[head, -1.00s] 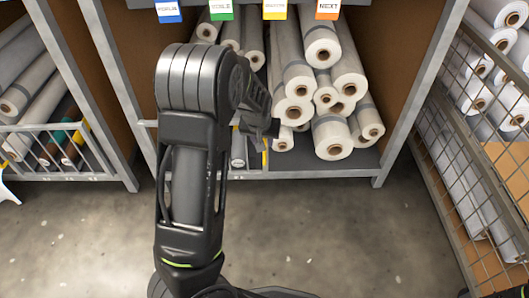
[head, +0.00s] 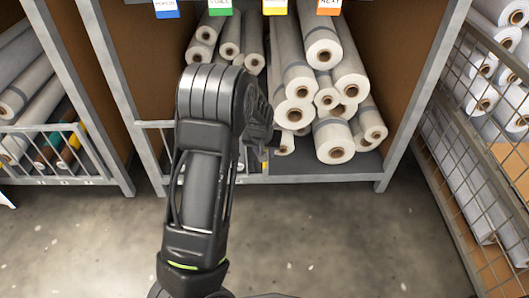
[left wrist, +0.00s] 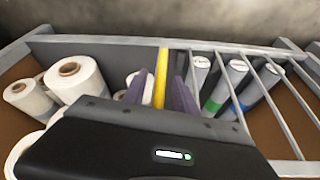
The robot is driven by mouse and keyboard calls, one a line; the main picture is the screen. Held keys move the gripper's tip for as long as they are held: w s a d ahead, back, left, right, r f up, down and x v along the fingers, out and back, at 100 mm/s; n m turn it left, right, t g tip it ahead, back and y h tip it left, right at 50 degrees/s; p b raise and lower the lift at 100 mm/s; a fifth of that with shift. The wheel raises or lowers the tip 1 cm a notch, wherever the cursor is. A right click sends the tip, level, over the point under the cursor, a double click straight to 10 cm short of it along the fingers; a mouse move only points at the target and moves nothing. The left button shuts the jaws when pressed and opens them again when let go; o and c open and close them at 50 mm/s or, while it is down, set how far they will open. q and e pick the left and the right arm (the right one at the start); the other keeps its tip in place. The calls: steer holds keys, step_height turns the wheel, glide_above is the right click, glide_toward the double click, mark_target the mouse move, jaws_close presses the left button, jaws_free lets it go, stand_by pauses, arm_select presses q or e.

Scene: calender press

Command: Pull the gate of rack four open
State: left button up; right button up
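The gate (left wrist: 228,92) of the middle rack is a low frame of grey bars with a yellow upright (left wrist: 161,76) at its free end. In the head view the gate (head: 153,124) stands across the left part of the rack front, mostly hidden behind my left arm. My left gripper (head: 270,138) is at the gate's yellow end. In the left wrist view its two purple fingers (left wrist: 160,95) are apart, with the yellow upright showing between them and no contact visible. I cannot read a rack number. My right gripper is out of view.
White rolls (head: 325,95) are stacked in the middle rack behind the gate line. A neighbouring rack with a barred gate (head: 50,150) stands at left. A wire mesh side (head: 470,150) stands at right. The concrete floor (head: 310,235) in front is clear.

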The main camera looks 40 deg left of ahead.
arm_select(q)
steer(key=shift+c, duration=0.4)
jaws_close()
stand_by(0.9)
